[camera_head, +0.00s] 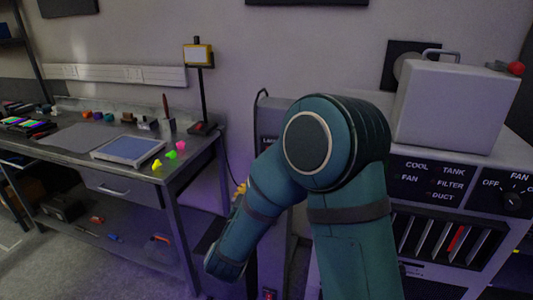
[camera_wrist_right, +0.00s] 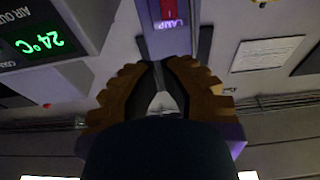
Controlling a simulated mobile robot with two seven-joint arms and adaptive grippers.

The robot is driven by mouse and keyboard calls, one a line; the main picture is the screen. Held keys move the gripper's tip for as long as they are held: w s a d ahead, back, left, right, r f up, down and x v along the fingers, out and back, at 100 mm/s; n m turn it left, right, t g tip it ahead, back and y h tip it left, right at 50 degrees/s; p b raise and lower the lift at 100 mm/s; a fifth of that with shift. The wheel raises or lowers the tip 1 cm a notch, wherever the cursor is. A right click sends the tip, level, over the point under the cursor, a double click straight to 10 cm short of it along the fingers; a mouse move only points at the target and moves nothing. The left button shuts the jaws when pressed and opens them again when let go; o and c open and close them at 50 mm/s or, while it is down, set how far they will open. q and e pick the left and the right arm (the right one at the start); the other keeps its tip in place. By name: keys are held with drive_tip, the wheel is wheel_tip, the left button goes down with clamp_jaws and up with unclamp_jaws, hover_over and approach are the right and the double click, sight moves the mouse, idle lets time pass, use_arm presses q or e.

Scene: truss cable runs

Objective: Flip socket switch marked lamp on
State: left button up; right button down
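The grey upright socket post (camera_head: 270,122) stands between the bench and the cabinet; a partly covered label near its top begins "Lam". In the right wrist view, a red switch (camera_wrist_right: 168,9) sits on the grey post (camera_wrist_right: 168,42) at the top edge, beside an upside-down LAMP marking. Contact cannot be judged. My left gripper is out of view.
A cabinet (camera_head: 440,185) with knobs and slots, carrying a grey box (camera_head: 455,105), stands close at right. In the wrist view, a display (camera_wrist_right: 40,48) is upper left.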

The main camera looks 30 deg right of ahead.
drive_tip(key=x, duration=1.4)
drive_tip(key=shift+w, duration=0.1)
